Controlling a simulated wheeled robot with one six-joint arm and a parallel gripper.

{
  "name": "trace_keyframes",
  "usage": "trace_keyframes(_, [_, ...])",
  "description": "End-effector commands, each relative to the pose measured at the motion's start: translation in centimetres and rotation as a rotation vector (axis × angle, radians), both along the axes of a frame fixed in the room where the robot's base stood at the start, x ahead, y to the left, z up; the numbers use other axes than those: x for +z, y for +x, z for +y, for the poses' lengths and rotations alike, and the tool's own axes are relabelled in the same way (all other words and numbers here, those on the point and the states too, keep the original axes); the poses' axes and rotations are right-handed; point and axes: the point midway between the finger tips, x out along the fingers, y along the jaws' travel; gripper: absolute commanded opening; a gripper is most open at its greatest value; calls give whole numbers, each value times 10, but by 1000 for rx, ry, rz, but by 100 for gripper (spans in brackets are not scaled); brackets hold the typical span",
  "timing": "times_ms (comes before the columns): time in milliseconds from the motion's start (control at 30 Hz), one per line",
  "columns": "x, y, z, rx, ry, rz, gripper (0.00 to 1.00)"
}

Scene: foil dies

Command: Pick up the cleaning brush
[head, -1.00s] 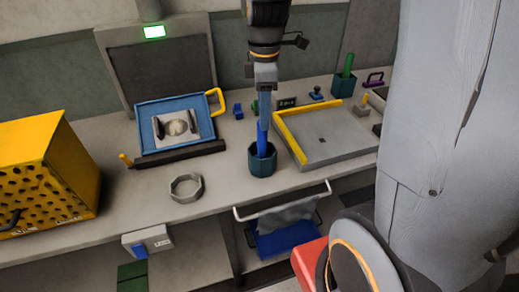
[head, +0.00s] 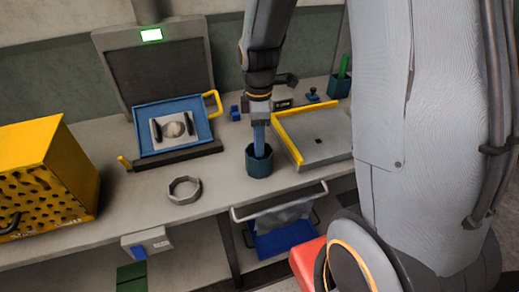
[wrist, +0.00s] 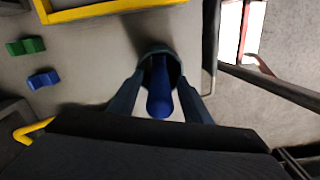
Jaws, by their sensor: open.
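The blue handle (wrist: 160,98) that I take for the cleaning brush stands in a dark teal cup (head: 259,166) on the bench; any bristles are hidden inside the cup. My gripper (head: 259,148) points down at the cup's mouth. In the wrist view my gripper (wrist: 160,90) is open, with one finger on each side of the handle. I cannot tell whether either finger touches it. In the head view the fingers largely hide the handle.
A yellow-edged grey tray (head: 318,145) stands right of the cup and a grey ring (head: 184,189) lies to its left. A blue tilted tray (head: 172,127) is behind left. A rail (head: 280,203) runs along the bench front. A yellow perforated box (head: 45,170) stands far left.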

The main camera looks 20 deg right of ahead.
Motion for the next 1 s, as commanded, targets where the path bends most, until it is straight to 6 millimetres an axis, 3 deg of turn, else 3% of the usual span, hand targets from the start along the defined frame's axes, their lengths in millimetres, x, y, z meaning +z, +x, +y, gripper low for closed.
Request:
trace_keyframes(333, [-7, 0, 0, -1, 0, 0, 45])
trace_keyframes(600, [-7, 0, 0, -1, 0, 0, 1])
trace_keyframes(1000, [-2, 1, 0, -1, 0, -2, 0])
